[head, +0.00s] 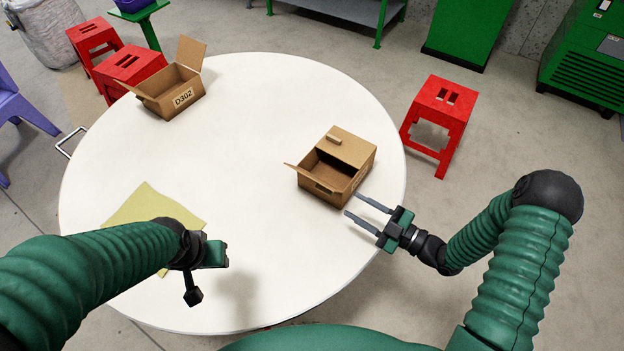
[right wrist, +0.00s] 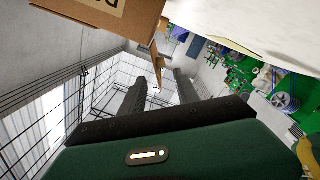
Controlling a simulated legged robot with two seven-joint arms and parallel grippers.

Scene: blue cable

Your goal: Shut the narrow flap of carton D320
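A brown carton (head: 345,190) stands right of centre on the round table. Its label is on the right side, too slanted to read. A broad flap (head: 350,147) lies over its far part; the near part is open, showing the dark inside. A narrow flap (head: 297,173) sticks out at its left. In the right wrist view the carton (right wrist: 110,12) shows at the top, with a flap (right wrist: 157,65) hanging near the fingers. My right gripper (head: 351,204) is open and empty, just right of the carton's near corner. My left gripper (head: 210,255) is over the table's near left; its fingers are unclear.
Another open carton (head: 172,95), labelled D302, stands at the table's far left with flaps raised. A yellow sheet (head: 140,204) lies under my left arm. The table's middle (head: 235,170) is clear. A red stool (head: 440,105) stands beyond the right edge.

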